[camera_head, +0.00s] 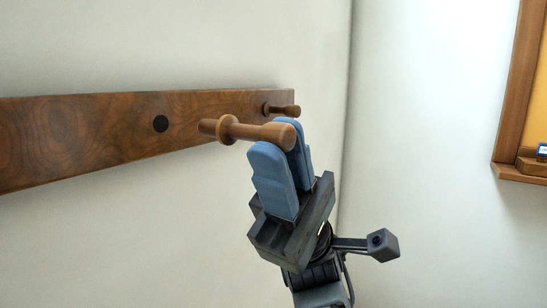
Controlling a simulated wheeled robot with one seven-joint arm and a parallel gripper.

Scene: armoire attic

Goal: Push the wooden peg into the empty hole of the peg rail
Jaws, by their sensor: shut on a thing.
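The peg rail (95,135) is a dark brown wooden board on the wall at the left. Its empty hole (160,124) shows as a dark round spot. The wooden peg (244,131) is lighter brown, with a collar and a narrower end pointing left toward the hole. My gripper (281,158) has blue fingers shut on the peg near its thicker right end. The peg lies roughly level in the picture, its tip to the right of the hole and apart from it. How far the tip is from the rail in depth is hard to tell.
Another peg (283,109) sits in the rail near its right end, just behind the held peg in the picture. A wall corner runs down right of the rail. A wooden frame (508,95) with a ledge hangs on the right wall.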

